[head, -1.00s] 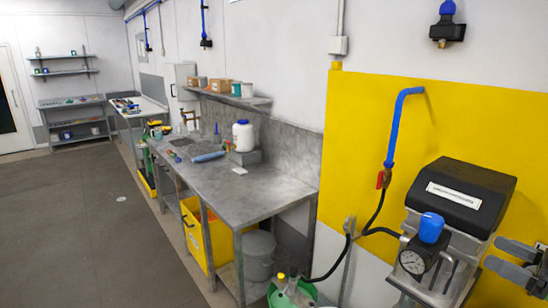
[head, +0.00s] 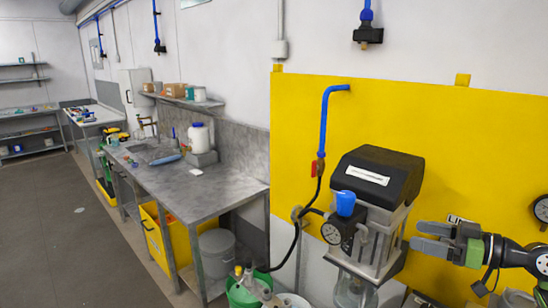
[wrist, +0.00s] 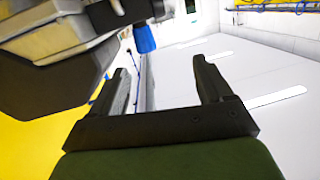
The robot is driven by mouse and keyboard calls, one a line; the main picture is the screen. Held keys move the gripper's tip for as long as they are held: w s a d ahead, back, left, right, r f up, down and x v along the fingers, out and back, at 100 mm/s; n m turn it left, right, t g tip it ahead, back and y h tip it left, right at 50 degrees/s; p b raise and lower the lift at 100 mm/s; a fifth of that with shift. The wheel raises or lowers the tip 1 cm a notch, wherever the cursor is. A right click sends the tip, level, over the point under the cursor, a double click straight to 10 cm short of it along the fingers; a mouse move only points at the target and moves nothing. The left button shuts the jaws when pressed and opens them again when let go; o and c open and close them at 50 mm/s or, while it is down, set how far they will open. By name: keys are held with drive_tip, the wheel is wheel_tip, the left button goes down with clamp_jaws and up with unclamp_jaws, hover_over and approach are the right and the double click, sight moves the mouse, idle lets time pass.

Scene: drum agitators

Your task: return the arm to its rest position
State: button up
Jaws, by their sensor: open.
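My gripper (head: 432,238) is in the head view at the right, just right of the drum agitator unit. Its two grey fingers point left, toward the unit's clear body. In the wrist view my gripper (wrist: 168,85) shows its two dark fingers spread apart with nothing between them. The agitator unit (head: 375,190) has a black top with a white label, a round gauge and a blue knob (head: 346,203). Part of the unit also shows close by at the upper left of the wrist view (wrist: 60,45). I cannot tell whether any finger touches it.
A yellow wall panel (head: 440,125) is behind the unit and my arm. A blue pipe (head: 324,125) and black hose run left of the unit. A green bucket (head: 243,295) stands below. A grey workbench (head: 195,195) stands left; the floor (head: 60,250) beyond is open.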

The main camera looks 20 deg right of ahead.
drive_tip(key=w+a+f+g+h+b, duration=0.1)
drive_tip(key=w+a+f+g, duration=0.15)
drive_tip(key=a, duration=0.65)
drive_tip(key=w+a+f+g+h, duration=0.15)
drive_tip(key=a+g, duration=0.25)
drive_tip(key=a, duration=0.5)
drive_tip(key=w+a+f+g+h+b, duration=0.1)
drive_tip(key=w+a+f+g, duration=0.15)
drive_tip(key=a, duration=0.65)
drive_tip(key=s+a+f+m+h, duration=0.25)
drive_tip(key=s+a+h, duration=0.25)
drive_tip(key=s+a, duration=0.45)
drive_tip(key=s+d+f+m, duration=0.1)
drive_tip(key=s+d+m, duration=0.1)
drive_tip(key=s, duration=0.6)
drive_tip(key=s+d+m+t+h+b, duration=0.1)
drive_tip(key=s+d+m, duration=0.1)
drive_tip(key=s, duration=0.6)
drive_tip(key=shift+s+d+f, duration=0.2)
drive_tip(key=shift+d+f, duration=0.15)
drive_tip(key=shift+d, duration=0.1)
drive_tip(key=shift+h, duration=0.25)
